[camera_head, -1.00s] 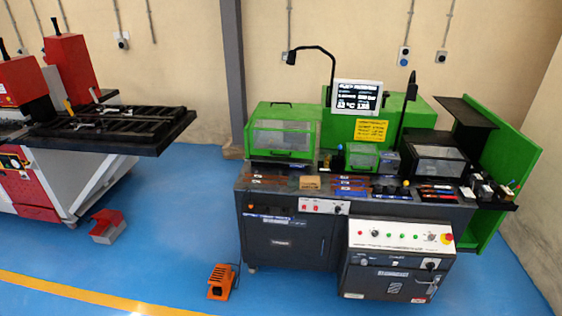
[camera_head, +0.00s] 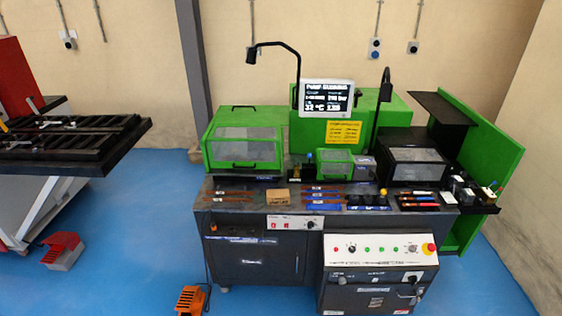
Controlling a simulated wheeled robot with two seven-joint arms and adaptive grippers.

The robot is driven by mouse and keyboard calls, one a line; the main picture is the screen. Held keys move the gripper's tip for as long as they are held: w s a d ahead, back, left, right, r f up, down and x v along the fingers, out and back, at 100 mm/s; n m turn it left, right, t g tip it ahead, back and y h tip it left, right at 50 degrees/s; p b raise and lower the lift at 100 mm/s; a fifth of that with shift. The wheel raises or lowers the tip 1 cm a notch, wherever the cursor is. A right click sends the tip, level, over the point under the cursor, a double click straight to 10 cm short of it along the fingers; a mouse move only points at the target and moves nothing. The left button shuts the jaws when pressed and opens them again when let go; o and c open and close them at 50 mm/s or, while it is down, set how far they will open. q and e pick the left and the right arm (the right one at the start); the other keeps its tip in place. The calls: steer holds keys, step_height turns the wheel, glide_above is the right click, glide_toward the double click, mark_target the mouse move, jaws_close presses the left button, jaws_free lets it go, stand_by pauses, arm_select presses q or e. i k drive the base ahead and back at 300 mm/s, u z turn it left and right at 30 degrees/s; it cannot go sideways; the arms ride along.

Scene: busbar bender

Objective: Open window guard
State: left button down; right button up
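The busbar bender (camera_head: 255,255) stands ahead against the wall, with a dark cabinet and green housings on top. A green guard with a clear window (camera_head: 243,150) sits at the left of its top and looks closed. A smaller green guard with a window (camera_head: 334,163) is in the middle. A black guard with a window (camera_head: 414,164) is at the right. I cannot tell which one is the window guard. Neither of my grippers is in view.
A screen (camera_head: 326,98) and a lamp on a bent arm (camera_head: 276,47) rise above the bender. A control box (camera_head: 378,252) juts out in front. An orange foot pedal (camera_head: 190,300) and a red one (camera_head: 63,250) are on the blue floor. Another machine (camera_head: 75,140) stands left.

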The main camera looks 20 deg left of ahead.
mark_target(248, 165)
steer(key=z, duration=0.05)
steer(key=i, duration=0.7)
steer(key=u, duration=0.75)
steer(key=i, duration=0.6)
steer(key=u, duration=0.5)
